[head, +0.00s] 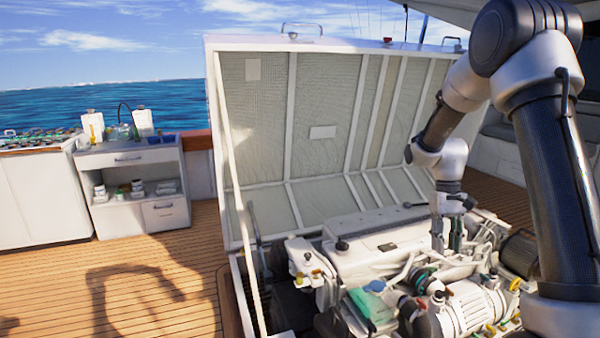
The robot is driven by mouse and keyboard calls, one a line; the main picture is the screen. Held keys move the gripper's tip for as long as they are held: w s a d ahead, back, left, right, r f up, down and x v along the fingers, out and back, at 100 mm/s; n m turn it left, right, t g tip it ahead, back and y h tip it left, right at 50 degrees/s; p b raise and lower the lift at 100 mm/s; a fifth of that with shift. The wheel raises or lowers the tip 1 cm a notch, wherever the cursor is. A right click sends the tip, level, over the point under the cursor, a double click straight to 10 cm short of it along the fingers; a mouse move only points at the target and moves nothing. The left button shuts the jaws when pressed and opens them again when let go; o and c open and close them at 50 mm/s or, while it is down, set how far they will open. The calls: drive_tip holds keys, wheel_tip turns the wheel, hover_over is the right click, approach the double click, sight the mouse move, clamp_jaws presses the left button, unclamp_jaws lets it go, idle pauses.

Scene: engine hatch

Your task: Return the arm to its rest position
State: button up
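My arm comes in from the right side of the head view, rises and bends over, and reaches down above the engine. My gripper (446,240) is at its end, pointing down over the back right part of the engine (375,245). The fingers are small and dark here, and I cannot tell whether they are open or shut, or whether they touch anything. No held object can be made out.
The raised hatch lid (325,130) stands close behind my gripper. A thin white strut (240,190) runs along its left side. A cabinet (130,185) with bottles and jars and a white counter (40,195) stand at left. The wooden deck (150,285) between is clear.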

drive_tip(key=s+a+r+t, duration=0.1)
drive_tip(key=s+r+t, duration=0.3)
drive_tip(key=s+r, duration=0.5)
drive_tip(key=s+a+r+t, duration=0.2)
drive_tip(key=s+r, duration=0.8)
drive_tip(key=s, duration=0.6)
drive_tip(key=shift+s+r+t, duration=0.2)
drive_tip(key=shift+r+t, duration=0.1)
drive_tip(key=shift+t, duration=0.6)
